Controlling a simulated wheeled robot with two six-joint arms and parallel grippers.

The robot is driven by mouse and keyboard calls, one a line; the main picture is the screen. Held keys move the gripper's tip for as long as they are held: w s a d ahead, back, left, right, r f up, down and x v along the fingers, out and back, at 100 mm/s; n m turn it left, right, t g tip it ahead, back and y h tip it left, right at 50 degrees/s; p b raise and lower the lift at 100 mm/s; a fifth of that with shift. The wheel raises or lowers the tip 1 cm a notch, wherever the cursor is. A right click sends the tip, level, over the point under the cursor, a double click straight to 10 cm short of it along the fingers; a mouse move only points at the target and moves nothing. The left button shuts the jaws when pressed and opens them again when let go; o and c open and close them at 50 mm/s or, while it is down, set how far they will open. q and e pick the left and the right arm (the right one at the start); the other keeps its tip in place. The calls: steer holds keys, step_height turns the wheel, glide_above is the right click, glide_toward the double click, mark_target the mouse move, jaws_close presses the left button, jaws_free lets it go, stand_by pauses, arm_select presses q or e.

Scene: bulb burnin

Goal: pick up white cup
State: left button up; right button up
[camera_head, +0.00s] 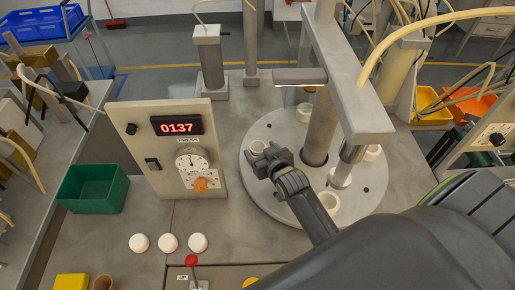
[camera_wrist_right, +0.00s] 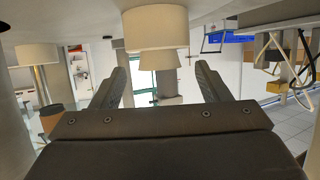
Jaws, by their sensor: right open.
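A round grey turntable (camera_head: 290,205) carries several white cups. One white cup (camera_head: 257,148) stands at its left edge, right at the fingers of my right gripper (camera_head: 262,162). In the right wrist view, which looks upside down, a white cup (camera_wrist_right: 155,27) shows ahead, roughly in line with the gap between the spread fingers of my right gripper (camera_wrist_right: 160,80). I cannot tell whether the fingers touch it. Other white cups stand at the back (camera_head: 304,112), right (camera_head: 373,152) and front (camera_head: 330,203) of the turntable. My left gripper is not in view.
A grey post (camera_head: 318,130) and press head (camera_head: 345,168) stand over the turntable. A control box with a display reading 0137 (camera_head: 177,125) stands to the left, beside a green bin (camera_head: 93,190). Three white round pieces (camera_head: 168,242) lie in front, near a red-knobbed lever (camera_head: 191,261).

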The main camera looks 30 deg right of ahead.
steer(key=shift+w+f, duration=0.25)
steer(key=shift+w, duration=0.25)
steer(key=c, duration=1.1)
steer(key=shift+o, duration=0.2)
